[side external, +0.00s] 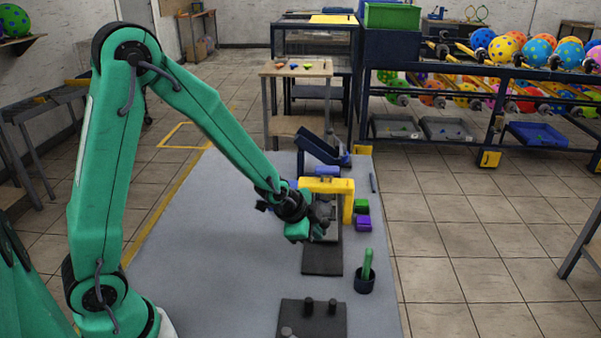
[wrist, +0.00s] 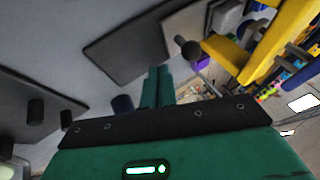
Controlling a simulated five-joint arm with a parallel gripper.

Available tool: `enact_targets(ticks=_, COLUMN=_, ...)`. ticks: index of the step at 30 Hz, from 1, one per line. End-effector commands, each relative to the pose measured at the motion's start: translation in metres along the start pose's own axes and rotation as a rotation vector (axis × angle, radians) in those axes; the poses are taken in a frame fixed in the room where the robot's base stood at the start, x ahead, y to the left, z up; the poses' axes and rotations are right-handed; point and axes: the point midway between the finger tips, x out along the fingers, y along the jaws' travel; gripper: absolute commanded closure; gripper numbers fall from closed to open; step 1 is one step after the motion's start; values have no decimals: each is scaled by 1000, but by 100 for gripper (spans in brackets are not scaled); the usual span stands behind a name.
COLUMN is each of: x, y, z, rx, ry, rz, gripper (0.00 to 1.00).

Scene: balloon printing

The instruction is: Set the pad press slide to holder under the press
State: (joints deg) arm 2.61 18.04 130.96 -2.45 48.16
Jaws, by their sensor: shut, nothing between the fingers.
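The pad press has a yellow frame (side external: 326,185) standing over a track with a dark base plate (side external: 322,260). The yellow frame also shows in the wrist view (wrist: 272,45), top right. A light grey plate (wrist: 188,28), which looks like the slide, lies at the press end of the dark base (wrist: 125,48). A dark round knob (wrist: 187,47) shows beside the light plate. My gripper (side external: 297,230) is at the left side of the track in the side view and partly hides the slide. Its green fingers (wrist: 157,82) are shut and empty. I cannot tell whether they touch anything.
A dark board (side external: 312,322) with several pegs lies in front. A dark cup (side external: 364,284) with a green handle stands to its upper right. Green (side external: 361,205) and purple (side external: 363,223) blocks sit right of the press. The mat's left side is clear.

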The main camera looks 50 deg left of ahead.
Motion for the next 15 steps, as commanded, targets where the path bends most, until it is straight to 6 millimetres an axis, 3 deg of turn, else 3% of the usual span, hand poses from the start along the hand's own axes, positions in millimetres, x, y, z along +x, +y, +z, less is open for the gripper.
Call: enact_targets(ticks=15, x=-54, y=3, z=0, rx=2, ry=2, rz=1, gripper=100)
